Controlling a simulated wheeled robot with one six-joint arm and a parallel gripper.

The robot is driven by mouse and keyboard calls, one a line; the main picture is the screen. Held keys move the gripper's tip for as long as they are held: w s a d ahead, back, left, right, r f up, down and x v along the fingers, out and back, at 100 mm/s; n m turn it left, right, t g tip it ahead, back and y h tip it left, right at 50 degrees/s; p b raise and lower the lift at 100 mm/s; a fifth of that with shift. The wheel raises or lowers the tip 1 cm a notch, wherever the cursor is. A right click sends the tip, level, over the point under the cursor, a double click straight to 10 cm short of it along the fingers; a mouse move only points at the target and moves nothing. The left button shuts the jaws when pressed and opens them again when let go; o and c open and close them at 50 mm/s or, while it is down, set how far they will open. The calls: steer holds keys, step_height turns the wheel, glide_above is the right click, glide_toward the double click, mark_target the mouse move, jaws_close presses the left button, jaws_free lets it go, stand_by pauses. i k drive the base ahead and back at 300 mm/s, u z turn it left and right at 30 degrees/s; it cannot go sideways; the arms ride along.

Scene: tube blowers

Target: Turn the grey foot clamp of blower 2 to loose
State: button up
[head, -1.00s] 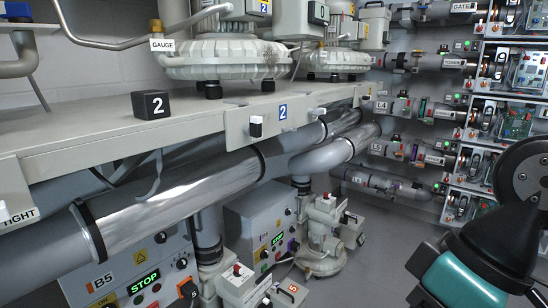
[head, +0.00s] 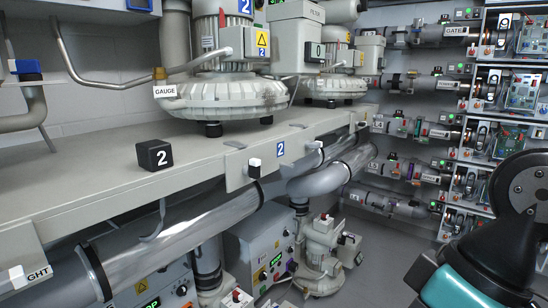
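Blower 2 (head: 228,98) is a pale ribbed housing on dark feet, standing on the grey shelf at upper middle in the head view. A small blue "2" tag (head: 281,149) is on the shelf-front plate below it. A small lever with a white top and dark lower part (head: 254,166) is on the same plate. I cannot tell whether this is the grey foot clamp, or read its setting. A flat grey tab (head: 235,144) lies on the shelf edge nearby. My dark and teal arm is at the lower right, well apart from the blower; my gripper is not in view.
A GAUGE label (head: 165,91) hangs by a pipe left of the blower. Silver pipes (head: 180,235) run below the shelf. Control boxes (head: 262,250) stand underneath. Racks (head: 510,95) fill the right.

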mark_target(308, 145)
steer(key=z, duration=0.05)
steer(key=k, duration=0.65)
steer(key=z, duration=0.7)
steer(key=i, duration=1.5)
steer(key=u, duration=0.75)
